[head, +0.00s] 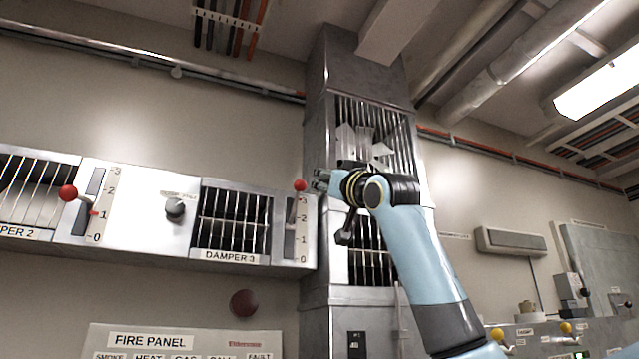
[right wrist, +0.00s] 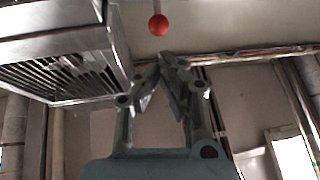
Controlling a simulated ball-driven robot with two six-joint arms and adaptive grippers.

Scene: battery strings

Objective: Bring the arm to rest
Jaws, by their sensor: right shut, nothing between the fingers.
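My right arm reaches up from the lower right in the head view. My right gripper (head: 322,181) is at the right end of the damper box, close to the red knob (head: 300,185) of the DAMPER 3 lever. The knob is at the top of its scale, near the 3. In the right wrist view the fingers of my right gripper (right wrist: 174,64) are together and empty. The red knob (right wrist: 158,25) shows just beyond the tips, with a gap in that picture. My left gripper is in neither view.
The DAMPER 2 lever has a red knob (head: 67,192) at the left, with its pointer near 1. A round dial (head: 175,208) sits between the dampers. A grey metal duct (head: 318,90) stands behind my arm. The fire panel (head: 150,341) is below.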

